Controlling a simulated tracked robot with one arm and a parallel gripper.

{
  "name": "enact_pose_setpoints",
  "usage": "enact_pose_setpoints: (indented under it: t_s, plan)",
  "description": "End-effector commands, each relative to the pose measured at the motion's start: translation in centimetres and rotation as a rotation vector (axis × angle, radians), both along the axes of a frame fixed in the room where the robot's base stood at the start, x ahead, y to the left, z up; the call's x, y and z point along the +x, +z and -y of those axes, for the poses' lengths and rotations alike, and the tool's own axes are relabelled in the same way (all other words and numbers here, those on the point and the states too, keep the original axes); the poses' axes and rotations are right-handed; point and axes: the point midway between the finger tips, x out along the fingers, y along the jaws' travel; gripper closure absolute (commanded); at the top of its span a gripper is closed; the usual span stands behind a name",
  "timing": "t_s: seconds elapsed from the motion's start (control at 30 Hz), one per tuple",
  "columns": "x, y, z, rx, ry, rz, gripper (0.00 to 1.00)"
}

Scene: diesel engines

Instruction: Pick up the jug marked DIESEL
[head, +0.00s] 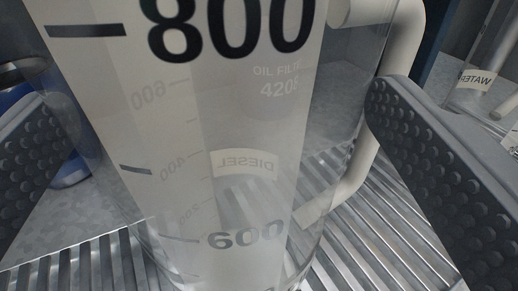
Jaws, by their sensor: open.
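A clear jug (240,120) with black volume marks, 800 and 600 among them, stands large and close in the middle. Its DIESEL label (247,163) reads mirrored, seen through the clear wall. A cream handle (398,45) curves down its right side. My gripper (212,105) is open, with one dark studded finger left of the jug and the other right of it, near the handle. I cannot tell whether either finger touches the jug. The jug's top is out of view.
A second clear jug (482,75) labelled WATER stands at the right edge, behind my right finger. A ribbed metal surface (350,235) lies below. A blue object (70,172) is partly hidden at left. Lettering starting "OIL FILT" shows through the jug.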

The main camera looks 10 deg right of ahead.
Motion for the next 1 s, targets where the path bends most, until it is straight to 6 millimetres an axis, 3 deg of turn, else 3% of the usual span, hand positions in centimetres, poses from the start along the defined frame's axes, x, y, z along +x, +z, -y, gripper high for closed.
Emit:
enact_pose_setpoints:
  t_s: [0.2, 0.43, 0.47, 0.67, 1.0]
  plan:
    - [2.3, 0.0, 0.1, 0.001, 0.001, 0.004, 0.05]
    - [2.5, 0.1, 0.1, 0.000, 0.000, 0.003, 0.05]
    - [2.5, 0.1, 0.1, 0.000, 0.001, 0.002, 0.11]
    - [2.5, 0.1, 0.1, 0.000, 0.001, 0.002, 0.66]
    - [2.4, 0.3, 0.1, 0.000, 0.001, 0.002, 0.68]
